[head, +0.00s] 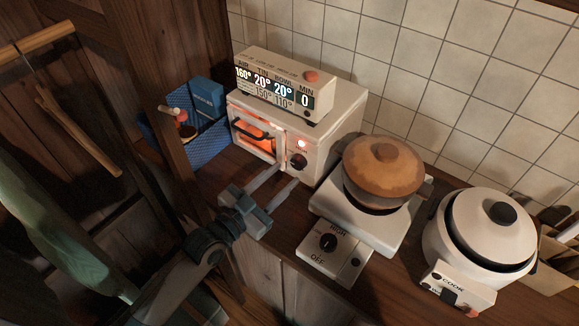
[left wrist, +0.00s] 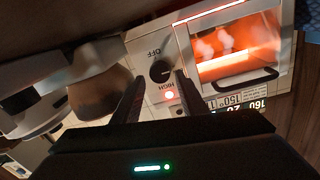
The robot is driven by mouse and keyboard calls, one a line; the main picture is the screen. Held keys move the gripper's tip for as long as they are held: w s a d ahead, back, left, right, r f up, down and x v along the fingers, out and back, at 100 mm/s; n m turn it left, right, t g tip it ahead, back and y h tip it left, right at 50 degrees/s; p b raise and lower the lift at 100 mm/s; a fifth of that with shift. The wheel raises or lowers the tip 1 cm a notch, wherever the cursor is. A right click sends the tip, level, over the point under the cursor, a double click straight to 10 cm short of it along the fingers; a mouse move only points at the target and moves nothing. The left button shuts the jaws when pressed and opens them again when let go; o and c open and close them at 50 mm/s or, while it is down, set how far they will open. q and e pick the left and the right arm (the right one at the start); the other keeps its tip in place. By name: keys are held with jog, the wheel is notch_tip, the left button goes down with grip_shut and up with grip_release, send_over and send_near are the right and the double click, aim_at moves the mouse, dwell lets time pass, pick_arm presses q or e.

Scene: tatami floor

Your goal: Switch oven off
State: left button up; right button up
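The white oven (head: 335,132) stands on the counter against the tiled wall. Its window glows orange, also in the left wrist view (left wrist: 238,47). Its dark round knob (head: 298,161) sits below a lit red lamp (head: 301,143). My left gripper (head: 281,180) is open and empty in front of the oven. Its fingers (left wrist: 159,82) point at the knob, one to either side in the wrist view, apparently short of it. My right gripper is not in view.
A display box (head: 285,84) sits on the oven. To the right are a hot plate (head: 366,222) with a brown lidded pot (head: 383,172) and a white rice cooker (head: 480,237). A blue basket (head: 205,138) stands left of the oven, near a wooden post (head: 165,125).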

aim_at(295, 165)
pick_arm(q)
jog(key=shift+x, duration=1.2)
jog(key=shift+w+d, duration=0.4)
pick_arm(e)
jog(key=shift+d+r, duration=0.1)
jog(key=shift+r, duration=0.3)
pick_arm(q)
jog(key=c, duration=0.8)
jog(key=shift+o, duration=0.2)
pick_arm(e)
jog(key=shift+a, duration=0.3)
